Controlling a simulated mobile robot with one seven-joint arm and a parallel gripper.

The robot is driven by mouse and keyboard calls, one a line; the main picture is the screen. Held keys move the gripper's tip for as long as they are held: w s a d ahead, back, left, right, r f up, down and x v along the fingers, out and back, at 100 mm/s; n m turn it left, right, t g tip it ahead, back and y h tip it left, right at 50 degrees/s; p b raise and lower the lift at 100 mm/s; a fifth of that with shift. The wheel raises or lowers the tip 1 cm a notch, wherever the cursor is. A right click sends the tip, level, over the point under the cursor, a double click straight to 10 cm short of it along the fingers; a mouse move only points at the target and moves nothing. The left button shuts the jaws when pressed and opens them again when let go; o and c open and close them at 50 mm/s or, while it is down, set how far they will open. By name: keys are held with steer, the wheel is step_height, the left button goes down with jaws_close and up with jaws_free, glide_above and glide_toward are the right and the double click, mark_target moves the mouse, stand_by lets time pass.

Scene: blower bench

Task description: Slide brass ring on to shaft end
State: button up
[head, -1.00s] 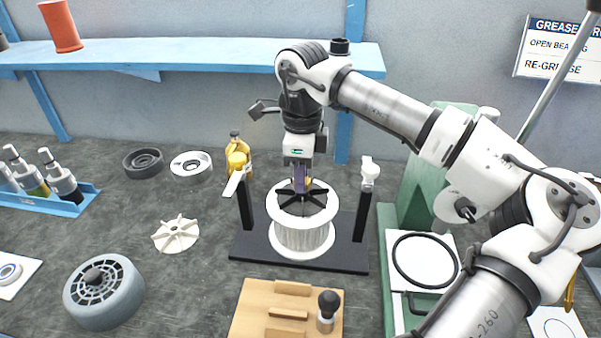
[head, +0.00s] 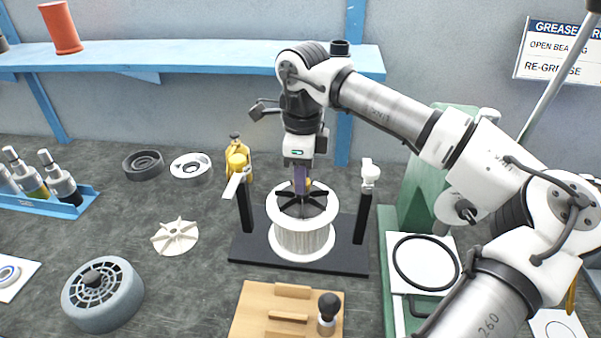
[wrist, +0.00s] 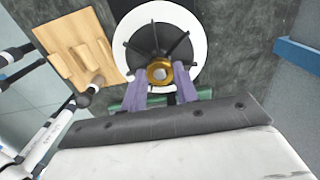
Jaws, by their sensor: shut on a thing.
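The brass ring (wrist: 159,72) is in my gripper (wrist: 160,92), between its two purple fingers, in the wrist view. A grey round end, seemingly the shaft end (wrist: 159,73), shows inside the ring's hole. I cannot tell how deep the ring sits on it. The shaft belongs to a white ribbed blower wheel (head: 302,240) with a black spoked hub (head: 290,198), standing upright. In the head view my gripper (head: 302,188) points down over the hub, and only a bit of the brass ring (head: 308,186) shows beside the fingers.
The wheel stands on a black base (head: 350,258) between two black posts (head: 362,217). A wooden block (head: 262,312) lies in front. A green press (head: 415,185) stands right, a white fan (head: 175,236) left. A blue shelf (head: 180,60) runs behind.

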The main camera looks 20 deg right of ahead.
steer(key=shift+s+f+b, duration=0.15)
steer(key=shift+f+b, duration=0.5)
steer(key=shift+f, duration=0.15)
stand_by(0.7)
steer(key=shift+a+r, duration=0.1)
steer(key=shift+r, duration=0.35)
stand_by(0.5)
steer(key=shift+r, duration=0.15)
stand_by(0.4)
steer(key=shift+d, duration=0.3)
stand_by(0.5)
steer(key=shift+d+f+b, duration=0.1)
steer(key=shift+f+b, duration=0.3)
steer(key=shift+f, duration=0.1)
stand_by(0.5)
steer(key=shift+r, duration=0.3)
stand_by(0.5)
steer(key=o, duration=1.1)
steer(key=shift+c, duration=0.2)
steer(key=shift+r+p, duration=0.1)
steer(key=shift+p, duration=0.2)
